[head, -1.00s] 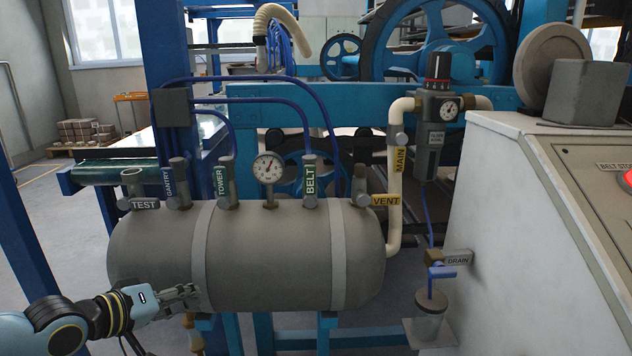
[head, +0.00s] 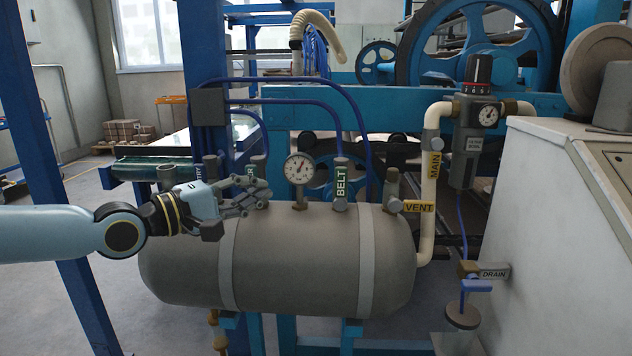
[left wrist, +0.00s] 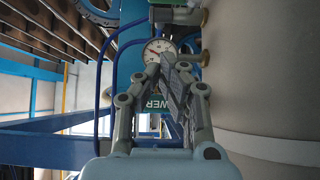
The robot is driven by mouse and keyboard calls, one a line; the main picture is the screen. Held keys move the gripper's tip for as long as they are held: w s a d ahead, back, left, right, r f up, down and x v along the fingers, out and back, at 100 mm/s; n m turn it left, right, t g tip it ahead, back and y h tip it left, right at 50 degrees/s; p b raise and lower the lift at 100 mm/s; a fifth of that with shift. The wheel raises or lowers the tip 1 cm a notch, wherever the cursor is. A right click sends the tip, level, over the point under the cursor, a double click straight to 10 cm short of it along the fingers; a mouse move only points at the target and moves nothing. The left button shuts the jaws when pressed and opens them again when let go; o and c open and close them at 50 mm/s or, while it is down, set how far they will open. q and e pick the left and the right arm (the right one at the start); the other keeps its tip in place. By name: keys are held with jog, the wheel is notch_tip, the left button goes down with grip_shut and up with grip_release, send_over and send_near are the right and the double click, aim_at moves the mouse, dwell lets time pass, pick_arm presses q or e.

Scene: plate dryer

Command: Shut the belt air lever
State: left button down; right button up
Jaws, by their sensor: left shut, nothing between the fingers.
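The belt air lever (head: 341,181) has a green BELT label and stands upright on top of the grey tank (head: 300,262), right of the round gauge (head: 299,168). My left gripper (head: 264,192) is shut and empty. It is over the tank's top, left of the gauge and apart from the belt lever. It covers much of the tower and gantry valves. In the left wrist view my fingers (left wrist: 174,68) point toward the gauge (left wrist: 158,50), beside the green TOWER label (left wrist: 153,103). My right gripper is in neither view.
The vent valve (head: 393,190) with a yellow label stands right of the belt lever. The white main pipe (head: 430,190) rises at the tank's right end. Blue hoses (head: 325,103) arch above the valves. A pale cabinet (head: 540,250) stands at right.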

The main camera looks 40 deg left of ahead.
aim_at(341, 189)
pick_arm(q)
jog(key=w+d+b, duration=0.5)
jog(key=w, duration=0.5)
jog(key=shift+w+d+b, duration=0.25)
jog(key=shift+w+b, duration=0.1)
